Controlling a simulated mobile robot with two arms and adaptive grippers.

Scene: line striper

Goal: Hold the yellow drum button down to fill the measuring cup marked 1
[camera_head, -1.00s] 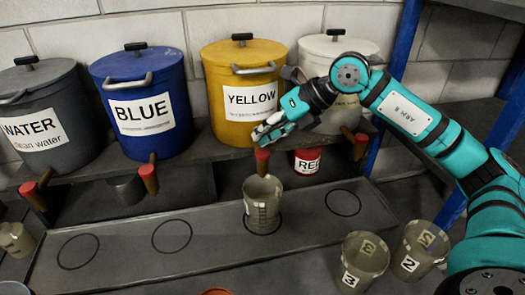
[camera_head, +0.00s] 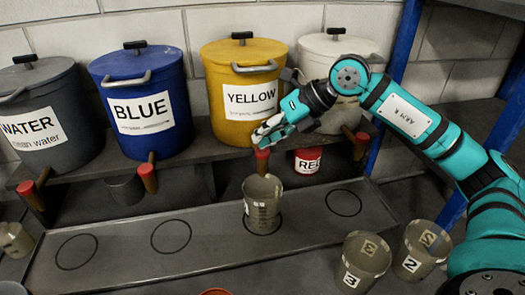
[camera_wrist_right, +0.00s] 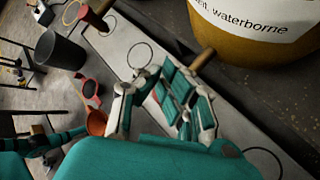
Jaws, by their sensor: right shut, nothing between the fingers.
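The yellow drum (camera_head: 238,75) stands on the shelf, and its lower side shows in the wrist view (camera_wrist_right: 245,52). Its red-topped tap button (camera_head: 262,155) sticks out below the drum's front. My right gripper (camera_head: 261,139) is shut and empty, with its fingertips just above the button; I cannot tell whether they touch. The gripper also shows in the wrist view (camera_wrist_right: 152,78). A clear grey measuring cup (camera_head: 263,203) stands upright below this tap on a ringed spot. Its number is not readable, and I cannot make out any liquid in it. My left gripper is out of view.
Blue (camera_head: 143,100), water (camera_head: 48,112) and white (camera_head: 333,65) drums flank the yellow one. Cups marked 3 (camera_head: 362,262) and 2 (camera_head: 420,250) stand at the front right. The tray (camera_head: 120,262) has empty rings. A red can (camera_head: 307,160) sits behind it.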

